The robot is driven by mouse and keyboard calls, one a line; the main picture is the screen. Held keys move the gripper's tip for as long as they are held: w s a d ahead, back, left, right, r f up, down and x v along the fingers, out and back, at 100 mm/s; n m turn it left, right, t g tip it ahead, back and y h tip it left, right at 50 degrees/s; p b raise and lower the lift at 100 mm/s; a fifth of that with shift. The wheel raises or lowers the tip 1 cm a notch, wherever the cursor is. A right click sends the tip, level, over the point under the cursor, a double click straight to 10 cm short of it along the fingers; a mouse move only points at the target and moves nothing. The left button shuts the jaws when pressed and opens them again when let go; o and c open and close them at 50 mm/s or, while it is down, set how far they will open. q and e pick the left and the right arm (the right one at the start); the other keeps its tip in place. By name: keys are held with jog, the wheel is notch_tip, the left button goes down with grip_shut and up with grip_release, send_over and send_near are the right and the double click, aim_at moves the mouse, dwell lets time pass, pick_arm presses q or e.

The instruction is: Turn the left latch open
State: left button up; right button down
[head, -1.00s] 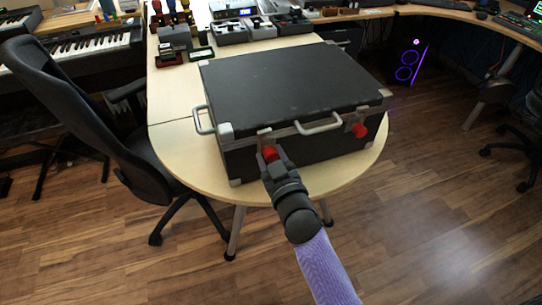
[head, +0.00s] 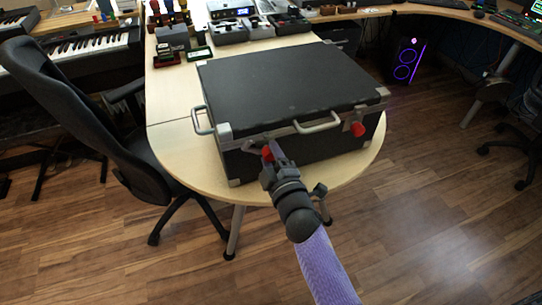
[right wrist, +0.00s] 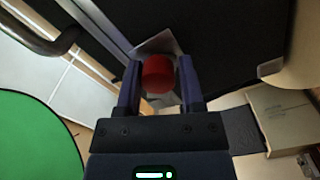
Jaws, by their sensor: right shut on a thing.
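A black flight case (head: 290,85) with metal edges lies closed on the light wooden table. Its front has a metal handle (head: 318,124), a red left latch (head: 267,153) and a red right latch (head: 357,129). My right gripper (head: 274,156) reaches up from the front to the left latch, partly covering it. In the right wrist view, the red latch (right wrist: 158,74) sits between the two fingers of my right gripper (right wrist: 159,80), which is shut on it. A metal plate shows behind the latch. My left gripper is out of view.
The rounded table end (head: 190,150) has bare room left of the case. A black office chair (head: 80,110) stands close on the left. Small devices (head: 232,32) stand behind the case. The wooden floor in front is open.

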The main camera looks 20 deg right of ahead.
jog(key=shift+w+r+n, duration=0.1)
jog(key=shift+r+n, duration=0.1)
jog(key=shift+n, duration=2.1)
jog(key=shift+c, duration=1.4)
grip_release()
